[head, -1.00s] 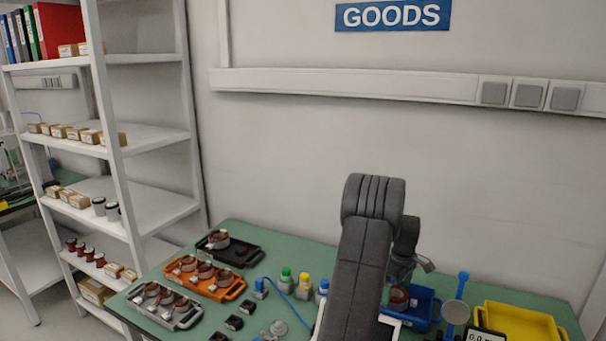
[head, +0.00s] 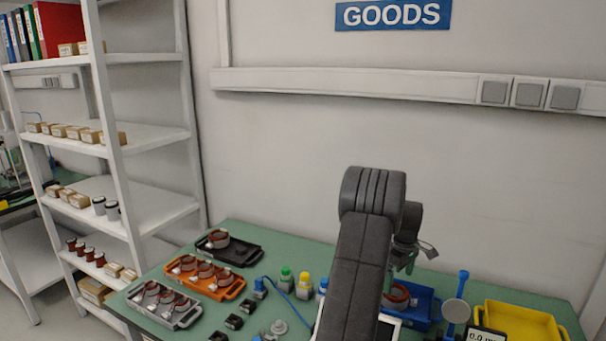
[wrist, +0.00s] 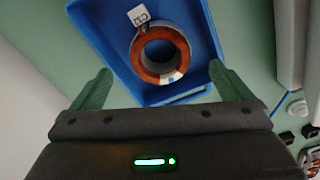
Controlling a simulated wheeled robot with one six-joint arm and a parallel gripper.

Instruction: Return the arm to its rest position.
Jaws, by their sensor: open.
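My arm rises from the bottom middle of the head view and bends over the green table. My gripper (wrist: 168,92) shows in the wrist view with its two green fingers spread wide apart and nothing between them. Beyond the fingers, a copper-wound stator ring (wrist: 147,70) with a white tag sits in a blue tray (wrist: 88,15). In the head view the blue tray (head: 426,308) is partly hidden behind my arm, with the stator (head: 398,296) in it. The fingertips cannot be made out clearly in the head view.
A yellow tray (head: 520,325) and a blue-handled stand (head: 457,305) are right of the arm. Black (head: 248,258), orange (head: 232,290) and grey (head: 185,320) trays with stators stand left. Bottles (head: 304,286) are close to the arm's left. A shelf (head: 155,205) stands at far left.

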